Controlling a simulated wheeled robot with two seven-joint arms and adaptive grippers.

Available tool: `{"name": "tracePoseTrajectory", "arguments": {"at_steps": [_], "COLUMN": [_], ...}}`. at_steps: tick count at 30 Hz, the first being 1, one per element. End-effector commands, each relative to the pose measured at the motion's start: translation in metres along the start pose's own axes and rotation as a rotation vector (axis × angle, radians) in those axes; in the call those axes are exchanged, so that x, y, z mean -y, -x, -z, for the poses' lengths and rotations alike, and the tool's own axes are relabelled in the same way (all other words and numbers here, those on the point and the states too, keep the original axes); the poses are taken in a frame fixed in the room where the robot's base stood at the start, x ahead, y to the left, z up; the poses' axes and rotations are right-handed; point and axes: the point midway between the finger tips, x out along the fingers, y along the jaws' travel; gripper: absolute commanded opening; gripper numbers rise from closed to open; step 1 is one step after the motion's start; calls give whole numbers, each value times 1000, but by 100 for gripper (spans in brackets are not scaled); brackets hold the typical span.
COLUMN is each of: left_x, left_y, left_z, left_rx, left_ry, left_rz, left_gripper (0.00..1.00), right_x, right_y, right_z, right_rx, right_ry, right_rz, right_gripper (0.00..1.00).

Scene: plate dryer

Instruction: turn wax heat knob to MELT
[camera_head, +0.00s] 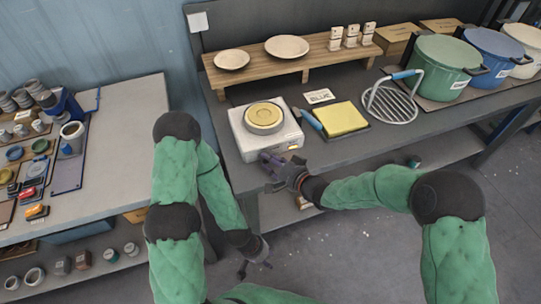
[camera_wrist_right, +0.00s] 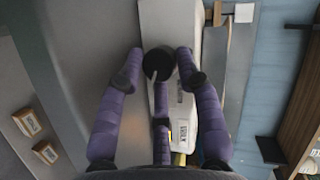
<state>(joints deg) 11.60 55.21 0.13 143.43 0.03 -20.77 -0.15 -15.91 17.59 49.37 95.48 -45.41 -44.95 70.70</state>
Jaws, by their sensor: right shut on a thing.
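A white heater box (camera_head: 240,132) stands on the grey bench, with a round yellowish wax pan (camera_head: 263,116) on top. In the right wrist view, a black round knob (camera_wrist_right: 157,64) with a pale pointer line sits on the white heater's front side (camera_wrist_right: 152,18). My right gripper (camera_head: 270,165) is at the heater's front, its purple fingers (camera_wrist_right: 160,70) closed around the knob. The knob is hidden by the gripper in the head view. A label (camera_wrist_right: 190,123) on the heater has lettering too small to read surely. My left gripper (camera_head: 255,264) hangs low, away from the bench; its opening is unclear.
A wooden shelf (camera_head: 330,60) with two bowls stands behind. Green, blue and white pots (camera_head: 440,70) stand at the right.

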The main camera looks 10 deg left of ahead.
Motion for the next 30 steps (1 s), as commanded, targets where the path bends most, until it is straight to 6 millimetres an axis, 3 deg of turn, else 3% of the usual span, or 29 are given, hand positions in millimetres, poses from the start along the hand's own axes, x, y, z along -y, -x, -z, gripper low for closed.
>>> {"name": "tracePoseTrajectory", "arguments": {"at_steps": [12, 28, 29, 30], "left_x": [-4, -4, -4, -4], "left_y": [11, 12, 12, 12], "left_z": [-1, -1, -1, -1], "left_rx": [0, 0, 0, 0], "left_ry": [0, 0, 0, 0], "left_rz": [0, 0, 0, 0], "left_gripper": [40, 40, 40, 40], "right_x": [1, 1, 1, 1], "right_y": [0, 0, 0, 0], "right_z": [3, 4, 4, 4], "right_rx": [9, 10, 9, 10], "right_ry": [-154, -174, -173, -173], "right_rz": [89, 101, 101, 100], "right_gripper": [2, 2, 41, 43]}}
